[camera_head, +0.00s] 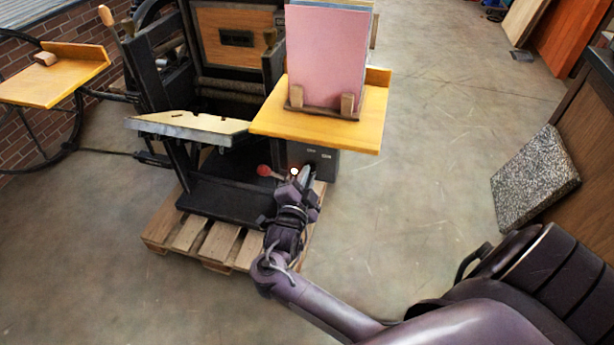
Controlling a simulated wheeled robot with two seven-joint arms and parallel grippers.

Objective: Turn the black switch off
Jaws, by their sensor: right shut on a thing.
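My right gripper (304,174) reaches up to the front of a dark grey box (328,163) under the yellow side shelf of the press. Its fingers are shut at the box's front face, where the black switch sits. The fingers and the small size hide most of the switch, so I cannot tell its position. A red ball knob (264,170) shows just left of the gripper. My left gripper is not in view.
The yellow shelf (290,119) holding a pink board (328,55) overhangs just above the gripper. The press (220,198) stands on a wooden pallet (222,242). A speckled slab (535,178) leans at the right. The concrete floor between is clear.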

